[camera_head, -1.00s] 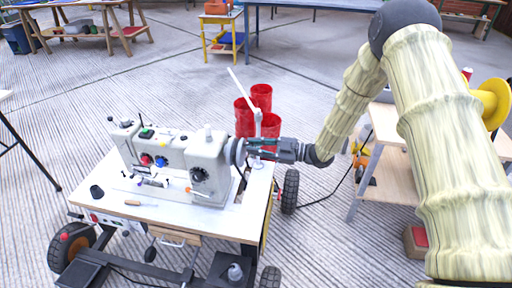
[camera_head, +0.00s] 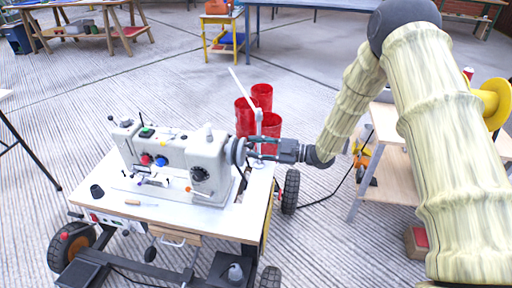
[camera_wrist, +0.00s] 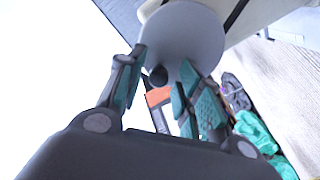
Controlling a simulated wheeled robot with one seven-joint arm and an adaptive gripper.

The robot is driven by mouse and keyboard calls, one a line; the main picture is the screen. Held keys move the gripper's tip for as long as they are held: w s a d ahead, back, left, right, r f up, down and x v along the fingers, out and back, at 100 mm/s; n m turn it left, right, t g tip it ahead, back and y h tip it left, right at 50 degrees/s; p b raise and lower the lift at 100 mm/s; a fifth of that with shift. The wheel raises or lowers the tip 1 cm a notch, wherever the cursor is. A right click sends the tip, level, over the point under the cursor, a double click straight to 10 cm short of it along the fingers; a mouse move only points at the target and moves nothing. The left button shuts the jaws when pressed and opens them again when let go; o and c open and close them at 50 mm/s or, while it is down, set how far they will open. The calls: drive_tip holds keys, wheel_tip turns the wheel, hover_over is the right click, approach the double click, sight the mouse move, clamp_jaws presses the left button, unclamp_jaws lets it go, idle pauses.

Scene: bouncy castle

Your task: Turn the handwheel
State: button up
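The handwheel (camera_head: 237,151) is a grey disc on the right end of a pale sewing machine (camera_head: 204,158). It shows large in the wrist view as a smooth grey disc (camera_wrist: 196,32). My gripper (camera_head: 252,147) points left at the wheel, with its fingertips at or very near its face. In the wrist view my gripper (camera_wrist: 161,58) has its two teal-lined fingers apart. A small dark round knob (camera_wrist: 158,76) and an orange piece (camera_wrist: 158,97) show between them. I cannot tell whether the fingers touch the wheel.
The machine stands on a white-topped wheeled table (camera_head: 166,209). Red cylinders (camera_head: 262,98) and a white upright arm (camera_head: 257,115) stand just behind my gripper. A small dark cup (camera_head: 97,191) lies on the tabletop's left. A wooden bench (camera_head: 391,172) stands right, under my arm.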

idle(0.3)
drive_tip(key=v, duration=1.2)
